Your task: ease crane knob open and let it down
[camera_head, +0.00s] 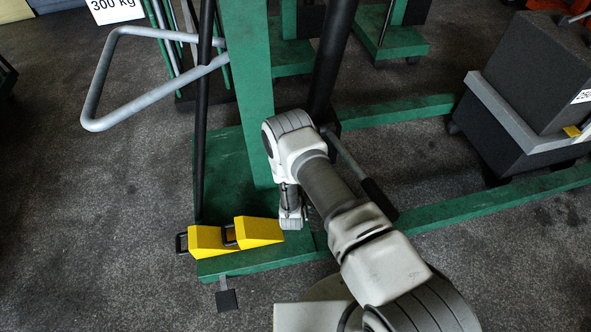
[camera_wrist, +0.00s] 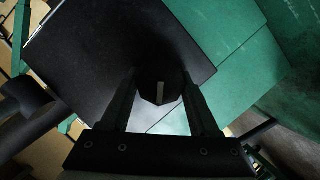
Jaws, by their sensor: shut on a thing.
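The green crane has an upright mast (camera_head: 247,80) and low legs (camera_head: 450,207) in the head view. In the wrist view, the dark knob (camera_wrist: 160,90) with a pale line on it sits between the two fingers of my gripper (camera_wrist: 160,80). My gripper is shut on the knob, one finger on each side. The pale line runs nearly straight up and down in that picture. Behind the knob is a black surface (camera_wrist: 100,45) beside a green part (camera_wrist: 235,80). In the head view my arm hides the knob and the fingers.
Two yellow wedge blocks (camera_head: 258,232) with black handles lie on the crane's base. A grey looped handle (camera_head: 97,85) sticks out to the left. The floor at left is clear.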

